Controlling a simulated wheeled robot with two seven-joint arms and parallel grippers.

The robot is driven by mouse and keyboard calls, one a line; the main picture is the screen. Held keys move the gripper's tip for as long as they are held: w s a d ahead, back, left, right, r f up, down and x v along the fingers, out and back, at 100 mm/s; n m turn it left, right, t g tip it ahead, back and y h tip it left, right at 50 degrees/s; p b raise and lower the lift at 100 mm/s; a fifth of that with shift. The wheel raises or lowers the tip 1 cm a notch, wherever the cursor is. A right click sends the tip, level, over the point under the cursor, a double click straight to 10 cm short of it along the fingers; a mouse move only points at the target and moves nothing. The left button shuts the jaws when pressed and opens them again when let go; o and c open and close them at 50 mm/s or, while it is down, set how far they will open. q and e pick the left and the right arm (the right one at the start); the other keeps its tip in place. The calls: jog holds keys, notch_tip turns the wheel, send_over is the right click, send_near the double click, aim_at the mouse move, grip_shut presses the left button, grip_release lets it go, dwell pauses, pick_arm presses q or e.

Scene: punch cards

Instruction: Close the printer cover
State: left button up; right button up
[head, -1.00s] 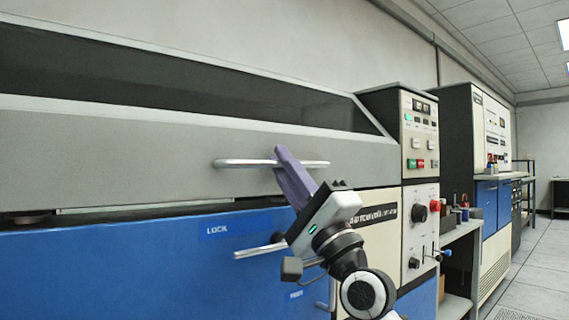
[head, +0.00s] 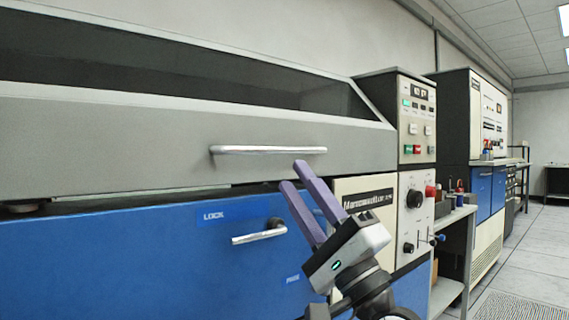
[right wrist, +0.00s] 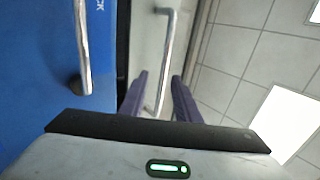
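The printer cover (head: 120,135) is a long grey lid with a dark window, spanning the left of the head view above the blue cabinet. A narrow gap shows under its lower edge at the left. Its silver bar handle (head: 268,150) also shows in the right wrist view (right wrist: 166,65). My right gripper (head: 298,172) is open, with its purple fingers just below the right end of the handle, and holds nothing. In the right wrist view the handle's near end appears between the fingertips, apart from them as far as I can tell. My left gripper is out of view.
A LOCK lever (head: 260,234) sticks out of the blue cabinet (head: 110,265) below the cover, left of my right gripper. A control panel (head: 416,120) and a shelf (head: 455,216) with small items stand to the right. Open floor (head: 535,255) lies at far right.

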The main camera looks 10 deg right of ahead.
jog(key=shift+v, duration=1.45)
jog(key=shift+s+r, duration=0.1)
jog(key=shift+r, duration=0.05)
